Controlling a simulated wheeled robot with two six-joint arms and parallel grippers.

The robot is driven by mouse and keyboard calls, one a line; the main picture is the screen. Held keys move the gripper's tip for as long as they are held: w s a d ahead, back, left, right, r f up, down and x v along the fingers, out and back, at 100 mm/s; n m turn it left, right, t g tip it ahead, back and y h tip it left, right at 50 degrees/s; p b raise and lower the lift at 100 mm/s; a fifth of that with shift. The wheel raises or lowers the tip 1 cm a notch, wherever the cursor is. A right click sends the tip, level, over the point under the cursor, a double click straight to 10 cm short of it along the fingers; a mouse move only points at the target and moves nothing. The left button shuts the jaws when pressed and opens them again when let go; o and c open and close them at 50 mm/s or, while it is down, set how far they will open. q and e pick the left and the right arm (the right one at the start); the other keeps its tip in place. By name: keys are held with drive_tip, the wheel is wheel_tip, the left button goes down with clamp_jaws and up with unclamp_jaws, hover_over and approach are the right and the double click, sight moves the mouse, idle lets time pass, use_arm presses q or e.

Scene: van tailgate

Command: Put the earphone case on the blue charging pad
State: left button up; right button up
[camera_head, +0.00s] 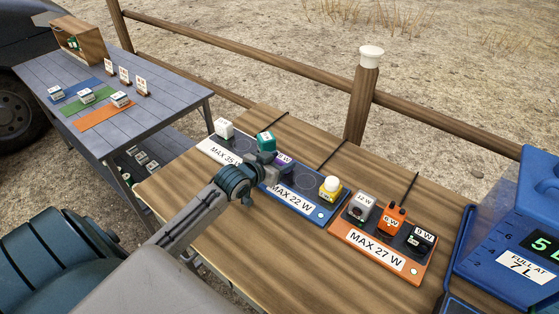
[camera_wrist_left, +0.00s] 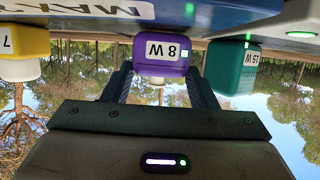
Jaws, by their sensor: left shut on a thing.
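The blue charging pad (camera_head: 303,211), labelled MAX 22 W, lies on the wooden table. My left gripper (camera_head: 270,166) is at its left end, shut on a small purple case (camera_head: 286,159) labelled 8 W. In the left wrist view the purple case (camera_wrist_left: 160,54) sits between both fingers, against the blue pad's edge (camera_wrist_left: 200,14); whether it rests on the pad is unclear. It looks like the earphone case, but no name shows. A yellow item (camera_head: 329,188) stands on the pad's right part, with a bare dark spot between. My right gripper is not in view.
A teal 15 W item (camera_head: 266,142) and a white item (camera_head: 224,128) stand at the white MAX 35 W pad (camera_head: 212,149). The orange MAX 27 W pad (camera_head: 376,248) holds three devices. A blue tank (camera_head: 520,235) stands right. Bare wood lies in front.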

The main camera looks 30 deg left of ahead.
use_arm(q)
drive_tip(key=o, duration=1)
drive_tip(key=shift+f, duration=0.1)
drive_tip(key=p+v, duration=0.1)
drive_tip(key=v, duration=1.1)
drive_tip(key=shift+r, duration=0.25)
